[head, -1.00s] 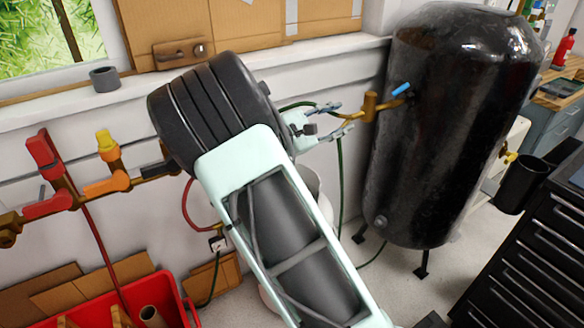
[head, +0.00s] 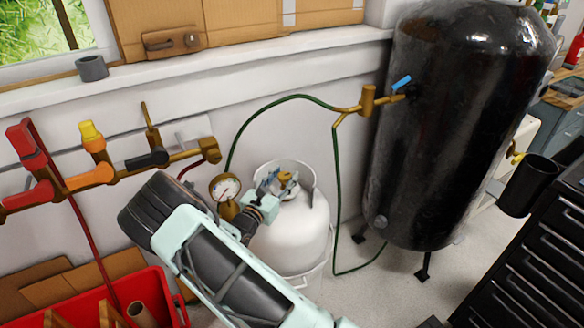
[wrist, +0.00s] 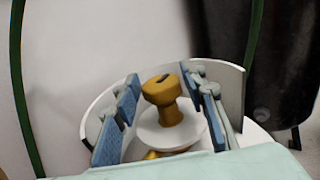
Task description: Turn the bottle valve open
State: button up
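The bottle is a white gas cylinder (head: 303,232) with a raised collar, standing on the floor near the wall in the head view. Its brass valve (head: 287,178) is partly hidden by my gripper (head: 276,184). In the wrist view the valve's brass knob (wrist: 158,92) stands up inside the white collar (wrist: 232,88). My gripper's two blue-padded fingers (wrist: 164,84) are spread on either side of the knob. Gaps show between the pads and the knob, so my gripper looks open and empty.
A pressure gauge (head: 225,187) is close to my wrist. A green hose (head: 290,98) arcs above the bottle to a brass fitting (head: 368,100) on the black tank (head: 455,130). A pipe with coloured valves (head: 90,177) and a red bin (head: 165,285) are at left.

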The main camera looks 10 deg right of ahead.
aim_at(288, 172)
jog(key=x, duration=0.6)
jog(key=shift+c, duration=0.6)
grip_shut()
